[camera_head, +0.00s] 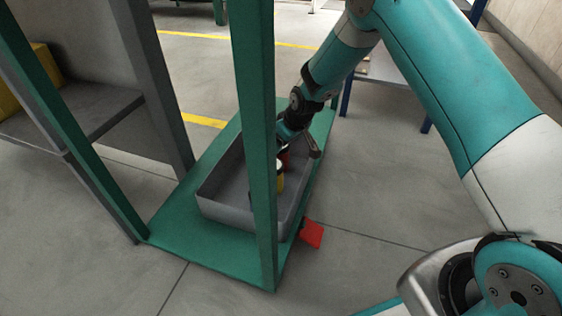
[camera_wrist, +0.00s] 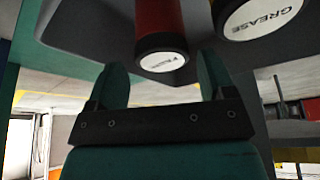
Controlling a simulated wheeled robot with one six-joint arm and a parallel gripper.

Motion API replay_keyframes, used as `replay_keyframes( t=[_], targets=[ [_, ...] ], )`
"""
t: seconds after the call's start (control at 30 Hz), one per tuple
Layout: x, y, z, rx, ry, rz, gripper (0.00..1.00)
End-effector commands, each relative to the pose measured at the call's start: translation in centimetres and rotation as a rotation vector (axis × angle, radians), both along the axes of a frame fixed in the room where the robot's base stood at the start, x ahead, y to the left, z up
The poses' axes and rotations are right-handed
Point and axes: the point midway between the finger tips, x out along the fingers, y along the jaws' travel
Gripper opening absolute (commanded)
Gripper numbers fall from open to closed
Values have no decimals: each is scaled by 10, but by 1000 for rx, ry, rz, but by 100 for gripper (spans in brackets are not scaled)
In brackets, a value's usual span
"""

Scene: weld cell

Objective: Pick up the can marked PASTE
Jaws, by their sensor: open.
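A red can (camera_wrist: 160,25) with a dark rim and a white round lid shows at the top centre of the wrist view. Its lid lettering is small and blurred, perhaps PASTE. In the head view a bit of red can (camera_head: 285,159) shows under my gripper, inside the grey tray (camera_head: 222,207). My gripper (camera_wrist: 162,78) is open, its two fingers apart with nothing between them. The red can's lid lies just beyond the fingertips, roughly in line with the gap. In the head view the gripper (camera_head: 297,147) is at the tray, partly hidden by a green post.
A can with a white lid marked GREASE (camera_wrist: 262,12) stands close right of the red can in the wrist view. A yellow can (camera_head: 279,183) is in the tray. A green post (camera_head: 256,130) rises in front. A red plate (camera_head: 312,234) sits beside the green base (camera_head: 220,260).

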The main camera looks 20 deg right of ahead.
Motion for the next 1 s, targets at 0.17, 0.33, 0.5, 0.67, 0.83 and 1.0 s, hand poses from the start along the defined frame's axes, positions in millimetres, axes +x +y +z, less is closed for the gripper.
replay_keyframes(
  t=[0.17,0.33,0.5,0.67,0.83,1.0],
  targets=[
    [3,2,-12,0,0,0,76],
    [9,7,-35,0,0,1,76],
    [16,10,-50,-1,1,1,76],
    [16,10,-48,0,1,0,76],
    [16,10,-48,0,1,0,51],
    [17,11,-47,0,-1,0,28]
  ],
)
